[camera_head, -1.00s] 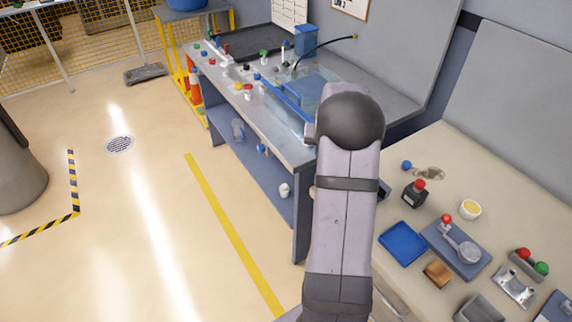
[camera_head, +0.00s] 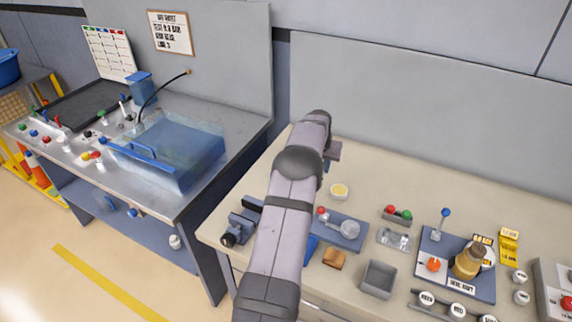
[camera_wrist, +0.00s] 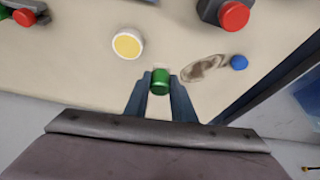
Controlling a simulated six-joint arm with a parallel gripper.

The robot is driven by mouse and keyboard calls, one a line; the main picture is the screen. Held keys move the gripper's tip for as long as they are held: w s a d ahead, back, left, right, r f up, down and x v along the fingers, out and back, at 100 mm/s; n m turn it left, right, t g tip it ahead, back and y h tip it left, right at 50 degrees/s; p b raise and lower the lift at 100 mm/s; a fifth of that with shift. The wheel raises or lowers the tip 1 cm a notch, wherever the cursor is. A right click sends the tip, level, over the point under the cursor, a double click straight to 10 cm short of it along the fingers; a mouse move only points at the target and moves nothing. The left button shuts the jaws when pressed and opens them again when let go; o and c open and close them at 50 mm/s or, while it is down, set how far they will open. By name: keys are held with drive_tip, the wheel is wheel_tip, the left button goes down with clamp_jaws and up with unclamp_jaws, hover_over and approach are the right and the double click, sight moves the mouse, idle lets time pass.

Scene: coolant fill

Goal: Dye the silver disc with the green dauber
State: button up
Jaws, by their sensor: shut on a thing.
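My gripper (camera_wrist: 160,90) shows in the wrist view with both fingers closed on a small green cylinder, the green dauber (camera_wrist: 160,82). A pale bit shows at its far end. It is over the beige bench, between the cup and the blue ball. In the head view my arm hides the fingers and the dauber. A round silver disc (camera_head: 350,229) lies on a blue plate (camera_head: 337,239) beside a red-knobbed part (camera_head: 322,212), to the right of my arm and apart from my gripper. I cannot see any dye on it.
A yellow-filled cup (camera_wrist: 128,44), a red-capped bottle (camera_wrist: 234,16) and a blue ball (camera_wrist: 239,62) by a dark stain surround my gripper. A holder (camera_head: 398,221) with red and green tops, a grey bin (camera_head: 378,279) and a brown block (camera_head: 334,259) stand on the bench.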

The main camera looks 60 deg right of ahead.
drive_tip(key=m, duration=0.1)
hover_over(340, 187)
drive_tip(key=a, duration=0.2)
drive_tip(key=shift+s+d+g, duration=0.1)
drive_tip(key=shift+d+g, duration=0.15)
drive_tip(key=shift+g, duration=0.05)
drive_tip(key=shift+f, duration=0.15)
drive_tip(key=shift+f+b, duration=1.5)
drive_tip(key=shift+f, duration=1.4)
drive_tip(key=shift+f+b, duration=0.5)
drive_tip(key=shift+f, duration=0.1)
idle(0.3)
wheel_tip(340, 187, up, 7)
drive_tip(key=p, duration=0.4)
idle(0.5)
drive_tip(key=shift+r, duration=0.1)
